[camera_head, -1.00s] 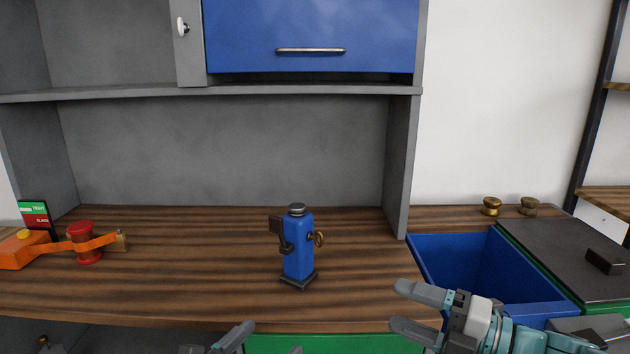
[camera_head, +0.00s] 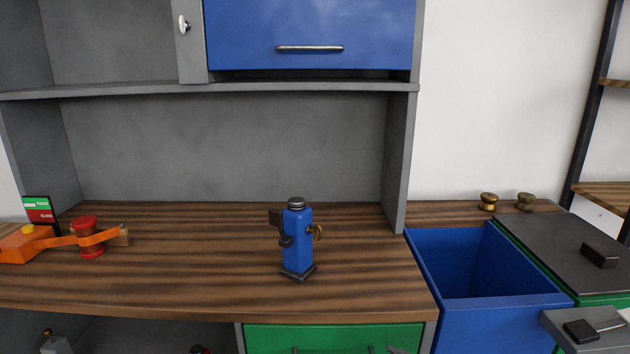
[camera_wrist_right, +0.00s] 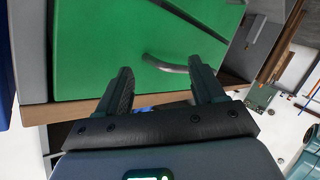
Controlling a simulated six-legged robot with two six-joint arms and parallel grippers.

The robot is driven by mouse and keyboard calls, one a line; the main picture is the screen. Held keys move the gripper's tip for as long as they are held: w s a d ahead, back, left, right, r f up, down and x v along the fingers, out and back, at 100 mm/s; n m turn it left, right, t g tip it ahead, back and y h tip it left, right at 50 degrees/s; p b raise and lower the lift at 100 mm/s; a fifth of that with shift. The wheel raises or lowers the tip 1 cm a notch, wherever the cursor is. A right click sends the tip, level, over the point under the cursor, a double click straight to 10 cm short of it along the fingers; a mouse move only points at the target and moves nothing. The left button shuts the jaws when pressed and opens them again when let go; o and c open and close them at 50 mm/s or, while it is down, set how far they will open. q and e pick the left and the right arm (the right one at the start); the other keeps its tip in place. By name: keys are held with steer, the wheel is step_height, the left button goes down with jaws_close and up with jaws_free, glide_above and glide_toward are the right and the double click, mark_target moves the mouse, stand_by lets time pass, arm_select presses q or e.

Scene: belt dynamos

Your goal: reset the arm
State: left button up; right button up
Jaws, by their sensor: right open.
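My right gripper (camera_wrist_right: 165,82) shows in the right wrist view. Its two dark fingers are wide apart with nothing between them. Beyond them is a green drawer front (camera_wrist_right: 100,45) with a curved grey handle (camera_wrist_right: 166,64); the fingers appear in front of it, and I cannot tell the gap. In the head view neither gripper can be made out. The green drawer front (camera_head: 335,338) shows there at the bottom edge, with small grey shapes on it that are cut off and unclear.
A blue dynamo (camera_head: 297,240) stands upright on the wooden counter (camera_head: 190,270). At left are an orange device (camera_head: 25,243) and a red spool (camera_head: 88,238) with a belt. A blue bin (camera_head: 480,315) stands at right. A blue cabinet door (camera_head: 310,25) hangs above.

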steer(key=s+f+m+g+h, duration=0.25)
steer(key=s+f+m, duration=0.3)
steer(key=f, duration=0.65)
arm_select(q)
steer(key=s+a+f+m+g+y, duration=0.1)
steer(key=s+a+f+m+y, duration=0.2)
steer(key=f+m, duration=0.5)
steer(key=s+a+f+m+y, duration=0.1)
steer(key=s+a+f+m, duration=0.3)
steer(key=f+m, duration=0.35)
arm_select(e)
steer(key=s+a+f+m+g+h, duration=0.1)
steer(key=s+f+m+g, duration=0.5)
steer(key=s, duration=0.5)
steer(key=s+a+f+m+g+h, duration=0.1)
steer(key=s+f+m+g, duration=0.25)
steer(key=s+f, duration=0.6)
arm_select(q)
step_height(320, 180, up, 15)
steer(key=p, duration=1.5)
steer(key=shift+d+r+p, duration=0.15)
steer(key=shift+p, duration=0.15)
arm_select(e)
step_height(320, 180, up, 16)
steer(key=shift+s+a+r, duration=0.15)
steer(key=shift+r, duration=0.1)
